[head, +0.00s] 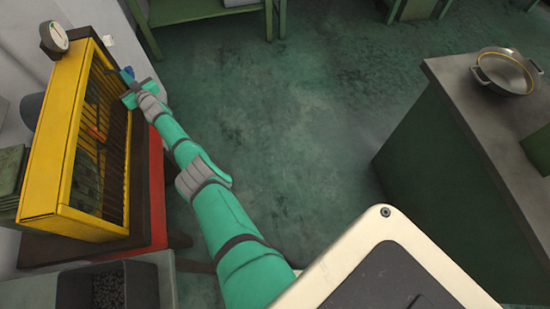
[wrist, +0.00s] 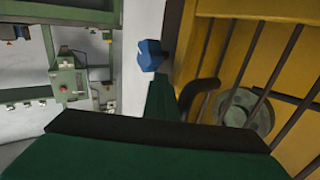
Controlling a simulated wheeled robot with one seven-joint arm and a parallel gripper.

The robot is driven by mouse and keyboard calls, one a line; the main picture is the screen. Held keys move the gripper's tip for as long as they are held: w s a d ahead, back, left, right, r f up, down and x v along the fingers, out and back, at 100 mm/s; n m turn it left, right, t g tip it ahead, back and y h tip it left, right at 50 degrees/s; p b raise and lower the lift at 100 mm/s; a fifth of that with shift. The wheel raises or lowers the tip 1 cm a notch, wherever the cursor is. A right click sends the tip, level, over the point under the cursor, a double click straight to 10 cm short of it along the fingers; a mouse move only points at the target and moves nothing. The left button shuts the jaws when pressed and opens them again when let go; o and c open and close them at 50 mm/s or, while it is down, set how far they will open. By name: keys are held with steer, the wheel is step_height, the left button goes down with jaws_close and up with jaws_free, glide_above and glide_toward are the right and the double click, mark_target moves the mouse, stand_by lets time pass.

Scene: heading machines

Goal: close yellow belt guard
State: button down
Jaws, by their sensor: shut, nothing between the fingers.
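The yellow belt guard (head: 62,135) is a box-like frame with dark bars on a machine at the left of the head view. In the wrist view its yellow face and bars (wrist: 292,60) fill the right side, with a round grey pulley (wrist: 243,112) behind the bars. A dark curved piece (wrist: 200,90), perhaps a handle, stands out at the bars' left edge. My gripper (head: 122,78) is shut and empty beside the barred side, near its far end. I cannot tell whether it touches the guard, or how far the guard stands open.
A round gauge (head: 54,36) sits at the housing's far corner. A dark bin (head: 107,288) stands below the near end. A counter with a metal pan (head: 503,72) is at the right. A green bench (head: 205,10) stands at the back. The floor (head: 300,100) between is clear.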

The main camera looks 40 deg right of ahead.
steer(key=shift+w+a+r, duration=0.1)
steer(key=shift+a+r, duration=0.1)
steer(key=shift+a, duration=0.6)
steer(key=s+d, duration=0.3)
steer(key=d, duration=0.4)
steer(key=s+d, duration=0.3)
steer(key=d, duration=0.3)
steer(key=shift+s+d+f, duration=0.2)
steer(key=shift+s+d, duration=0.1)
steer(key=shift+d, duration=0.1)
steer(key=shift+d, duration=0.1)
